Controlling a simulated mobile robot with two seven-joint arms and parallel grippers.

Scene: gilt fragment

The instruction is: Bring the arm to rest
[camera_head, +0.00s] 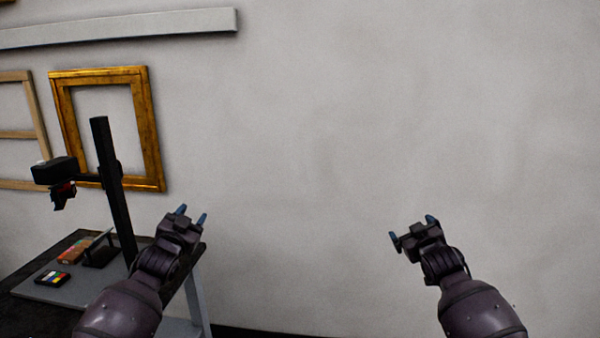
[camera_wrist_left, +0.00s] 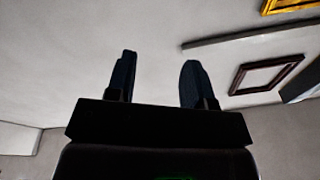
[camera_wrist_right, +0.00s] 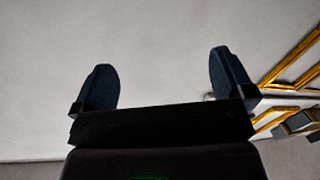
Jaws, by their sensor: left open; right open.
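My left gripper (camera_head: 192,215) is raised in front of the right end of the table in the head view. Its two blue fingertips are apart with nothing between them, and the left wrist view also shows the empty gap (camera_wrist_left: 155,80). My right gripper (camera_head: 413,228) is raised in front of the bare wall, at the right of the head view. Its fingers are apart and empty, as the right wrist view also shows (camera_wrist_right: 163,88). Both forearms come up from the bottom of the head view.
A table (camera_head: 45,291) stands at the lower left, bearing a black camera stand (camera_head: 112,190), a colour card (camera_head: 52,278) and a reddish-brown block (camera_head: 78,250). A gilt frame (camera_head: 152,130) hangs on the wall behind. The space between my grippers is clear.

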